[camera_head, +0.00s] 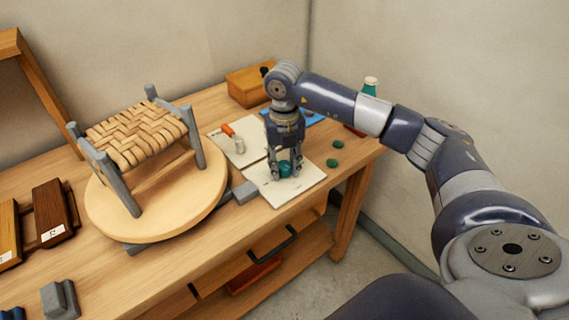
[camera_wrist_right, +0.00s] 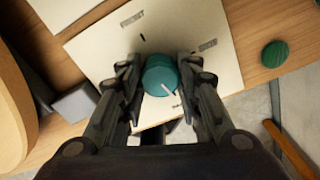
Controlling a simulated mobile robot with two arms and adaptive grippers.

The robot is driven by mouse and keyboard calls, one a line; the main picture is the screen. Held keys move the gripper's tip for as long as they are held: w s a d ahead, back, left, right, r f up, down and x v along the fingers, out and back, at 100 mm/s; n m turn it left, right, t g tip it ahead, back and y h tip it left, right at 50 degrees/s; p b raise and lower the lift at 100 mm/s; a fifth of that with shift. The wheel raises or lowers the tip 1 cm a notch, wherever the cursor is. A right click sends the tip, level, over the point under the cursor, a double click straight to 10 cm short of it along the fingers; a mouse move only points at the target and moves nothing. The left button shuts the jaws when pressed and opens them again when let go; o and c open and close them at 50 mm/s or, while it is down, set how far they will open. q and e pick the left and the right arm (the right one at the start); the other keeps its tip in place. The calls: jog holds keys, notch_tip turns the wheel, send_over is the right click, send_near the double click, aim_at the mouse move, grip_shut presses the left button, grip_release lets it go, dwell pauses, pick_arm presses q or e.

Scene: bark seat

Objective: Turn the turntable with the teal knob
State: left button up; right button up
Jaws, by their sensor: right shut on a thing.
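The teal knob (camera_wrist_right: 160,76) stands on a pale panel (camera_wrist_right: 222,62) and has a white pointer line on its top. My right gripper (camera_wrist_right: 158,72) is shut on the knob from above, with one finger on each side. In the head view, the right gripper (camera_head: 286,168) points straight down, and the knob (camera_head: 285,169) shows between its fingers. The round wooden turntable (camera_head: 190,200) lies to the left on the bench, with a stool (camera_head: 138,134) with a woven bark seat standing upright on it. My left gripper is not in view.
Green discs (camera_head: 333,163) lie to the right, near a teal bottle (camera_head: 370,86). A wooden box (camera_head: 250,84) stands at the back. A grey block (camera_head: 245,192) sits between turntable and panel.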

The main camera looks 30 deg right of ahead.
aim_at(284, 165)
jog(key=shift+m, duration=1.1)
jog(key=o, duration=1)
jog(key=shift+o, duration=0.2)
jog(key=shift+r, duration=0.1)
notch_tip(284, 165, up, 12)
